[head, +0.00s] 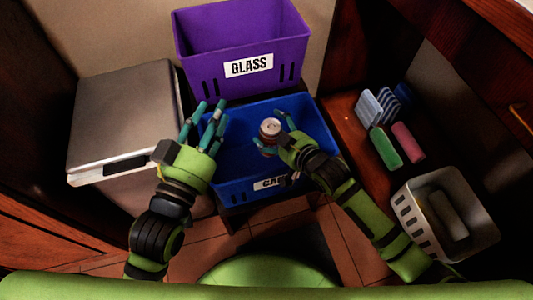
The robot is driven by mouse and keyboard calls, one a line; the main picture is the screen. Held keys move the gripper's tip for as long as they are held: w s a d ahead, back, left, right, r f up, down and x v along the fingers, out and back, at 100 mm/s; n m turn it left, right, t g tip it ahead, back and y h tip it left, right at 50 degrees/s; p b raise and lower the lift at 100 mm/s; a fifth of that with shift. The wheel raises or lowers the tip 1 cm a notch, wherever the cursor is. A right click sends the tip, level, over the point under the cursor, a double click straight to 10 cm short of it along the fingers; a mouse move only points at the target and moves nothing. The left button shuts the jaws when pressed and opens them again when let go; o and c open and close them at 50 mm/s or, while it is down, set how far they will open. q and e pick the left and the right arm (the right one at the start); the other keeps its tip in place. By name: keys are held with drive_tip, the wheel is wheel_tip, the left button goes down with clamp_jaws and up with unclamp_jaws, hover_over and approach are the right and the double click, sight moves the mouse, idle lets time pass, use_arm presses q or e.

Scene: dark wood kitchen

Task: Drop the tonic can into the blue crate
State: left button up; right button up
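The tonic can (270,129) is small, with a light top and a reddish-brown side, and sits upright between the fingers of my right gripper (273,134). That gripper is shut on it and holds it over the blue crate (235,183), within the crate's opening. The blue crate has a white label (270,183) on its front, partly hidden by my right arm. My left gripper (206,120) is open and empty, with fingers spread, over the left side of the crate.
A purple crate labelled GLASS (249,66) stands behind the blue one. A grey lidded bin (122,110) is at the left. Sponges and brushes (385,147) lie on a wooden surface at the right, near a white slotted basket (412,220).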

idle(0.3)
wheel_tip(320, 180, up, 10)
drive_tip(key=shift+r, duration=0.1)
idle(0.4)
idle(0.3)
